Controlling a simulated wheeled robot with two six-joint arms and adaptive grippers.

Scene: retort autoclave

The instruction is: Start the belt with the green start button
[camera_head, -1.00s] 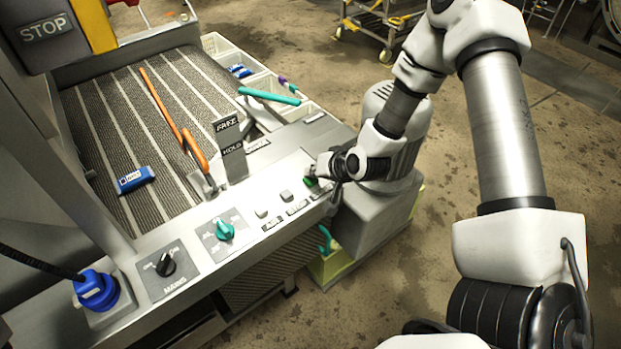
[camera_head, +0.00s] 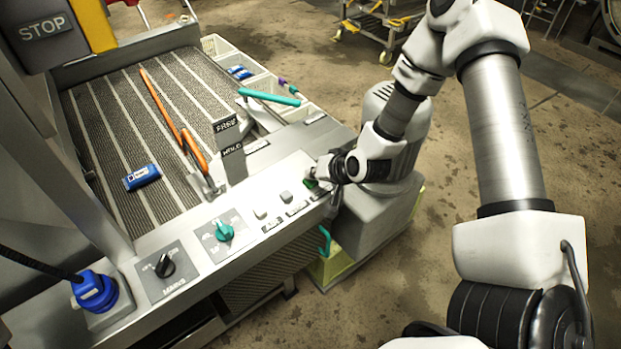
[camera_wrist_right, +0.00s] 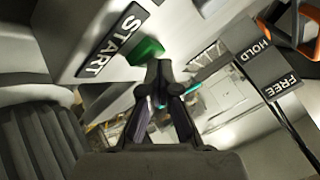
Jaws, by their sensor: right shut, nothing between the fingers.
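The green start button (camera_wrist_right: 145,50) sits next to the START label (camera_wrist_right: 112,40) in the right wrist view. In the head view only a little of the green button (camera_head: 311,183) shows at the right end of the control panel, beside my gripper. My right gripper (camera_wrist_right: 160,72) is shut and empty, its fingertips right at the button's edge; I cannot tell whether they press it. In the head view the right gripper (camera_head: 322,170) is over the panel's right end. The ribbed belt (camera_head: 110,130) lies behind the panel. My left gripper is not in view.
On the belt lie a blue block (camera_head: 142,177) and an orange-handled tool (camera_head: 168,115). A FREE/HOLD lever plate (camera_head: 229,138) stands beside the gripper. The panel also has a teal knob (camera_head: 224,231), a black knob (camera_head: 165,266) and a blue plug (camera_head: 96,291).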

